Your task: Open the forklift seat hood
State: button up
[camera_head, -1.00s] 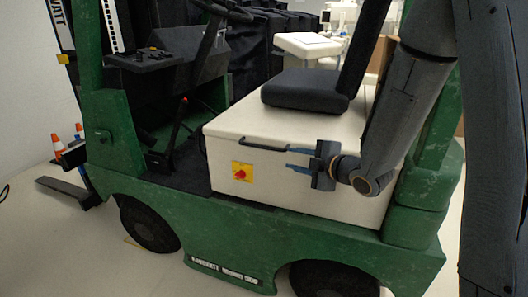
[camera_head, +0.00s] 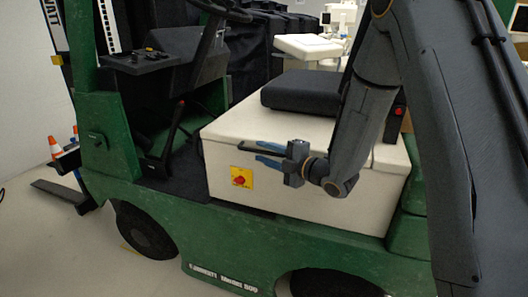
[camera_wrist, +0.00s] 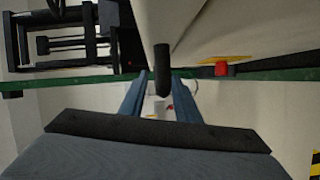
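The cream seat hood (camera_head: 310,207) is the box-shaped cover under the black seat (camera_head: 308,92); it is down on the green forklift body. A dark bar handle (camera_head: 243,148) runs along the upper edge of its side face. My gripper (camera_head: 258,151) is at the right part of this handle, with its two blue fingers apart. In the wrist view my gripper (camera_wrist: 160,82) has a finger on either side of the handle's dark end (camera_wrist: 162,66). I cannot tell whether the fingers touch the handle.
A yellow plate with a red knob (camera_head: 240,178) is on the hood's side below the handle. The steering wheel (camera_head: 222,10) and a black lever (camera_head: 172,130) are to the left. A green post (camera_head: 88,60) stands at the front.

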jog(key=shift+w+a, duration=0.1)
grip_shut()
